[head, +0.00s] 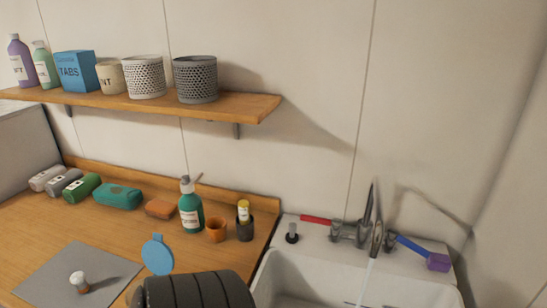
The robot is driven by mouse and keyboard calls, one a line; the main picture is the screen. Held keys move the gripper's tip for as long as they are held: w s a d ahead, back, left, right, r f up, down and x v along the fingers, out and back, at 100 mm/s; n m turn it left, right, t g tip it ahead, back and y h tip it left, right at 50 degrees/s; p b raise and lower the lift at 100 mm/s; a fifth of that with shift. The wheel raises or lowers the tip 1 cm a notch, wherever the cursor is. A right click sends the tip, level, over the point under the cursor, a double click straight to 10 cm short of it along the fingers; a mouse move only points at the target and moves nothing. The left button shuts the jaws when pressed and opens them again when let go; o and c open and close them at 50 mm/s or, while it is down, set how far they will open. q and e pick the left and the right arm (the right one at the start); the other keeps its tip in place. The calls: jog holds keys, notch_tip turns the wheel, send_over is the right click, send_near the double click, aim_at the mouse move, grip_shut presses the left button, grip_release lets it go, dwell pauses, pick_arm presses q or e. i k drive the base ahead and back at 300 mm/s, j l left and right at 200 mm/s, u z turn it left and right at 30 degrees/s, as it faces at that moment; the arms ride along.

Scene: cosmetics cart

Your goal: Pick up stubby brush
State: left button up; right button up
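A small stubby object (79,283) stands on the grey mat (45,275) at the lower left of the head view. It has a pale rounded top and a brownish lower part, and looks like the stubby brush. It stands apart from the other things on the wooden counter (125,222).
Behind are a green pump bottle (191,212), an orange cup (216,231) and a dark cup (245,232). The sink (350,280) is right; a loaded shelf (240,107) hangs above.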

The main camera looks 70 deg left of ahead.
aim_at(77, 278)
jog(key=k+j+u, duration=0.1)
jog(key=u, duration=0.35)
jog(key=k+j+u, duration=0.1)
jog(key=u, duration=0.3)
jog(key=k+j, duration=0.05)
